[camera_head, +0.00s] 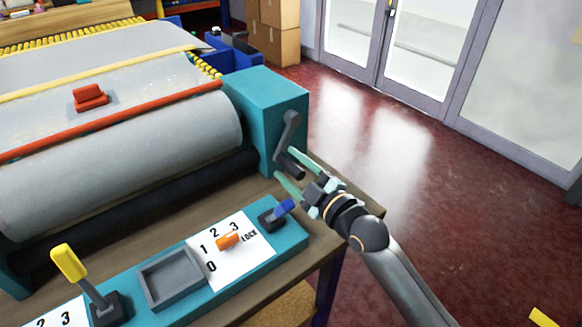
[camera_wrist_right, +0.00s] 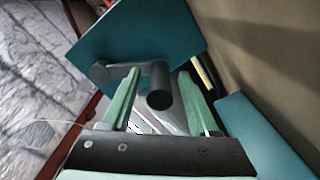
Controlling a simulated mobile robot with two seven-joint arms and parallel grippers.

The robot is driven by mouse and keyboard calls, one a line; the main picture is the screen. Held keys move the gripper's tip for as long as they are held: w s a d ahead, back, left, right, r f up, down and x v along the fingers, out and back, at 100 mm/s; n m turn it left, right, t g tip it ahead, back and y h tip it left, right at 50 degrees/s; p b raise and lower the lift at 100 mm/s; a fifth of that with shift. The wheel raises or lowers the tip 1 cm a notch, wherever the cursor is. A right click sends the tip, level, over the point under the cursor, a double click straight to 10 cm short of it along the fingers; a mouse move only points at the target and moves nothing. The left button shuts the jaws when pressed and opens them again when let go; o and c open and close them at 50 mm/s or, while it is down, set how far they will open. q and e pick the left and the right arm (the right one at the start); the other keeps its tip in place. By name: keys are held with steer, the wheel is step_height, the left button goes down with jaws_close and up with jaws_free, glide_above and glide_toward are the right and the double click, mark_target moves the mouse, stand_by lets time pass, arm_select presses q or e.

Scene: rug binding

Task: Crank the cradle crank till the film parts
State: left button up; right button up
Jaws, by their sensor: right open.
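The cradle crank (camera_head: 290,132) is a dark grey arm with a cylindrical handle, mounted on the side of the teal housing (camera_head: 262,110). My right gripper (camera_head: 288,170) is open, its pale green fingers close to the crank handle. In the right wrist view the crank's handle (camera_wrist_right: 159,88) points toward the camera and shows between the two open fingers (camera_wrist_right: 158,105); I cannot tell whether they touch it. The grey film-covered roll (camera_head: 120,150) lies in the machine left of the housing. My left gripper is not in view.
A teal control panel (camera_head: 292,238) at the table's front carries a yellow lever (camera_head: 68,263), an orange knob (camera_head: 228,241), a blue lever (camera_head: 283,208) and a grey tray (camera_head: 170,278). Red floor (camera_head: 400,150) is open to the right.

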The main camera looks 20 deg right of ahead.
jaws_close()
stand_by(0.6)
stand_by(0.9)
